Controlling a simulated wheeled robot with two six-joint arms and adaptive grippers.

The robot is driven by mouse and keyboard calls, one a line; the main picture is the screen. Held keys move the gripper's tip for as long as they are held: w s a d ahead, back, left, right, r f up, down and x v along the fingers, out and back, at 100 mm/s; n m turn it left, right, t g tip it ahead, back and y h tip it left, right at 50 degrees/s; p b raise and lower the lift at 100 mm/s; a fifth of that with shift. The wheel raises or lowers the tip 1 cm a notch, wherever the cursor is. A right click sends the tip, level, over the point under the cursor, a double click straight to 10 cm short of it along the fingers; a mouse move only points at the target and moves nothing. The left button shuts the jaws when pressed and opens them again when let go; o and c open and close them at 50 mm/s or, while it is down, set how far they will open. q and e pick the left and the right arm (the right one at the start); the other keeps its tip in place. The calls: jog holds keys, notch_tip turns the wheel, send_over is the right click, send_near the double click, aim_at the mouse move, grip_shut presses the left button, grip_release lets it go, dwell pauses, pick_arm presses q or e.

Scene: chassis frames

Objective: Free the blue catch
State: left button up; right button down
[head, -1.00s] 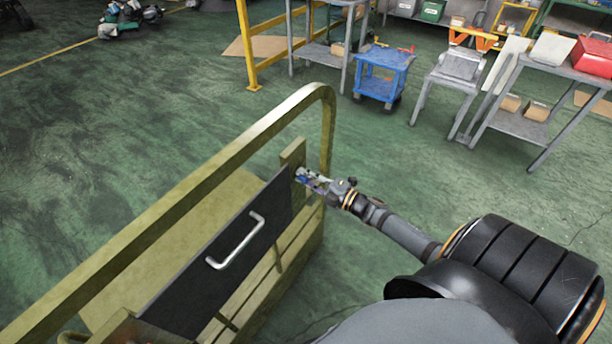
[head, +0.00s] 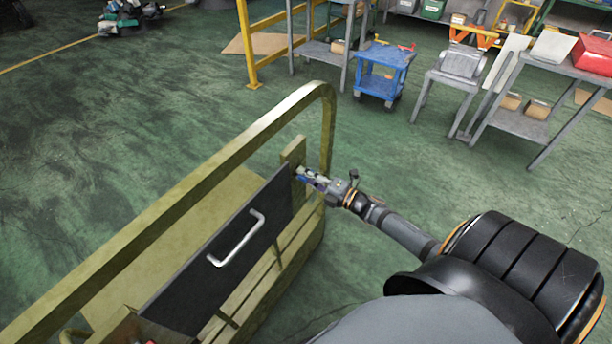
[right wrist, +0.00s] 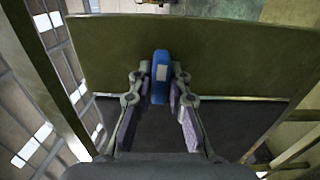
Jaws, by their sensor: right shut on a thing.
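The blue catch (right wrist: 161,78) stands between the fingers of my right gripper (right wrist: 160,90) in the right wrist view, with a pale square patch on its face. In the head view my right gripper (head: 309,177) is at the far upper corner of a dark panel (head: 215,268) with a light bar handle (head: 237,238). The gripper is shut on the catch, and its fingers hide most of it in the head view. The panel is set in a yellow-green frame (head: 292,157). My left gripper is not in view.
A yellow-green rail (head: 190,188) arches over the frame's left side and far end. A blue cart (head: 381,75), grey tables (head: 540,105) and a yellow post (head: 247,45) stand at the back. The green floor (head: 120,120) left of the frame is clear.

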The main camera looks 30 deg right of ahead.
jog(key=shift+f, duration=0.1)
jog(key=c, duration=1.3)
grip_release()
jog(key=v, duration=1.2)
